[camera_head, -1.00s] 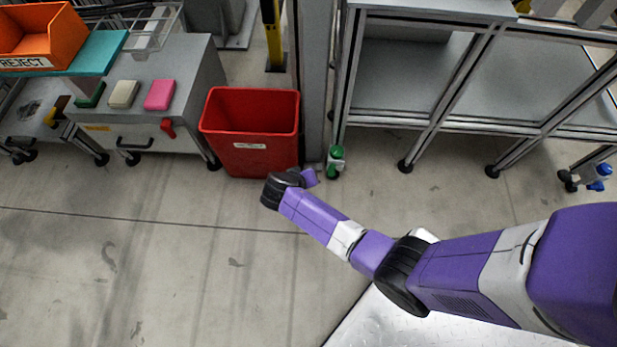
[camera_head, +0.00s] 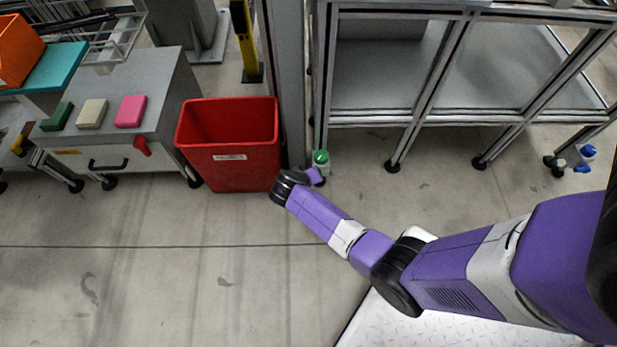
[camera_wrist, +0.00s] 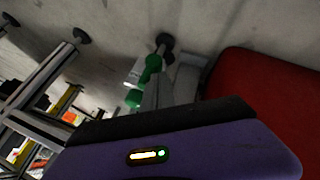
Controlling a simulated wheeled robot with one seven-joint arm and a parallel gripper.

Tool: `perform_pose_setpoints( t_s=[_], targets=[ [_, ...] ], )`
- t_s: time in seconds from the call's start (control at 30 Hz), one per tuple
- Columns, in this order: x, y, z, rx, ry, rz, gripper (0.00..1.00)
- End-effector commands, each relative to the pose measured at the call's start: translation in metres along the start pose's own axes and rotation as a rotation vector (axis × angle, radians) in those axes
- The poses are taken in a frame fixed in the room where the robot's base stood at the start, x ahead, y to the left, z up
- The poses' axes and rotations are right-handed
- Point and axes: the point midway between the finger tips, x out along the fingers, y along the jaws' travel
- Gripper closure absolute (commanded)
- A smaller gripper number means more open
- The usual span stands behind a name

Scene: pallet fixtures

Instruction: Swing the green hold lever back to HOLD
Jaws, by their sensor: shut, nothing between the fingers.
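The green hold lever (camera_head: 320,157) shows at the foot of the grey post, just right of the red bin, and my wrist partly covers it in the head view. In the wrist view its green parts (camera_wrist: 152,66) stand against the floor, with a white label beside them. My gripper (camera_wrist: 158,92) is shut and empty in the wrist view, its narrow grey fingers pointing toward the green lever. Whether they touch it I cannot tell. In the head view the fingers are hidden behind my wrist. The lever's HOLD marking is not readable.
The red bin (camera_head: 228,160) stands close left of my wrist and fills the right of the wrist view. A grey cabinet (camera_head: 130,125) with coloured blocks is farther left. A metal-framed rack (camera_head: 468,120) stands right of the post. The floor in front is clear.

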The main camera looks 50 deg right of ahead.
Motion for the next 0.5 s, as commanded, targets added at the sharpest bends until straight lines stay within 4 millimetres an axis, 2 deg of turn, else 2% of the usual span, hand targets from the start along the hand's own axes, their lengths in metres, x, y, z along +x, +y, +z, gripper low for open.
perform_pose_setpoints(
  t_s=[0.5],
  targets=[
    [-0.0015,0.0044,0.0010,0.038,0.016,-0.056,1.00]
  ],
)
